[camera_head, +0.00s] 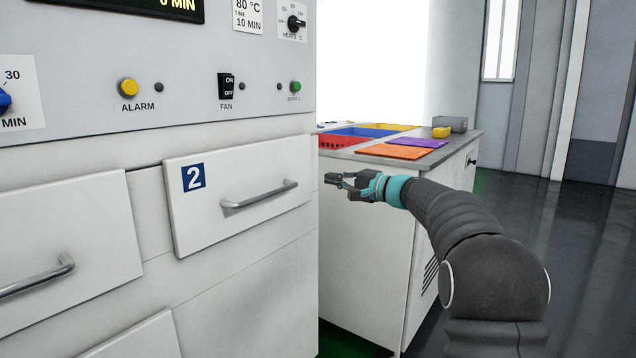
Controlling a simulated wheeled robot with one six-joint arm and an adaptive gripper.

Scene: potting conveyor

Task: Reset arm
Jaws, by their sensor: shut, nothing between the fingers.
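My gripper (342,182) is shut and empty, at the end of my dark arm with a teal band at the wrist. It points to the left in the head view. It hangs in the air in front of the low white cabinet and to the right of the handle (262,196) of drawer 2 (230,222). It appears apart from the handle. Drawer 2 stands slightly proud of the machine front and looks a little askew.
The white machine's panel (180,75) carries a yellow alarm button (128,88) and a fan switch (226,86). The cabinet's grey top (345,152) holds red and blue trays, orange and purple mats (397,152), and a yellow block (441,132). Dark floor (575,250) on the right is clear.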

